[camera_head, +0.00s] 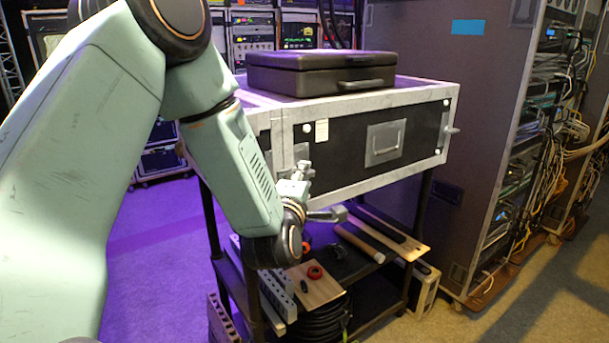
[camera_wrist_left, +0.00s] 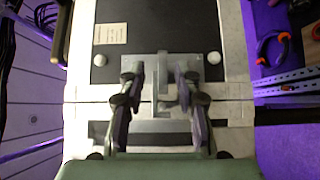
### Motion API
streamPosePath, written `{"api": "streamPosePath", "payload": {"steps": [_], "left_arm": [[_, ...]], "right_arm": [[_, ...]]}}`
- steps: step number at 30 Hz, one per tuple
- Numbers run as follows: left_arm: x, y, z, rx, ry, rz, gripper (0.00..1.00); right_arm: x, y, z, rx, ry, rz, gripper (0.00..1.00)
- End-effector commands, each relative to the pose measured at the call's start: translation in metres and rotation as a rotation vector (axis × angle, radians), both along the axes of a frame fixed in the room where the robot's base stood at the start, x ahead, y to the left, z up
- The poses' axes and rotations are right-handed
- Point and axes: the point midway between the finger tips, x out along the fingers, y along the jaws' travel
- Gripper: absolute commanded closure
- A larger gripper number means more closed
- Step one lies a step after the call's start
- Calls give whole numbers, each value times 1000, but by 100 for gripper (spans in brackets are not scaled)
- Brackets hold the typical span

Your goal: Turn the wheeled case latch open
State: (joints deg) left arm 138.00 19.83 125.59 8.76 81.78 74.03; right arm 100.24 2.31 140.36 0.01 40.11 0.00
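The case (camera_head: 350,143) has black panels and pale metal edges and sits at the top of a dark stand. Its latch (camera_wrist_left: 162,88) is a grey metal plate with a raised upright tab, across the seam of the pale edging. The latch's grey plate is partly hidden by my gripper in the head view. My right gripper is not in view.
A closed black box (camera_head: 320,75) lies on the case. A handle plate (camera_head: 385,142) is on the front panel. The shelf below holds a red ring (camera_head: 315,272), boards and rods. A tall cable rack (camera_head: 535,130) stands at right. Purple-lit floor is clear at left.

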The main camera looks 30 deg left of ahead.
Motion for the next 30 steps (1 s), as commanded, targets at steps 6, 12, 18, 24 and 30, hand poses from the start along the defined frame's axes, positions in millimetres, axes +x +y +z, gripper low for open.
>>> {"api": "streamPosePath", "payload": {"steps": [6,12,18,24,30], "left_arm": [[8,1,0,1,1,-1,67],[8,1,0,1,1,-1,67],[8,2,0,1,1,-1,84],[8,2,0,1,1,0,100],[8,2,0,0,0,1,100]], "right_arm": [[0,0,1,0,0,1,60],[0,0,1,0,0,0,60],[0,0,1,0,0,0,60],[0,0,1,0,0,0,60],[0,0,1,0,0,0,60]]}}
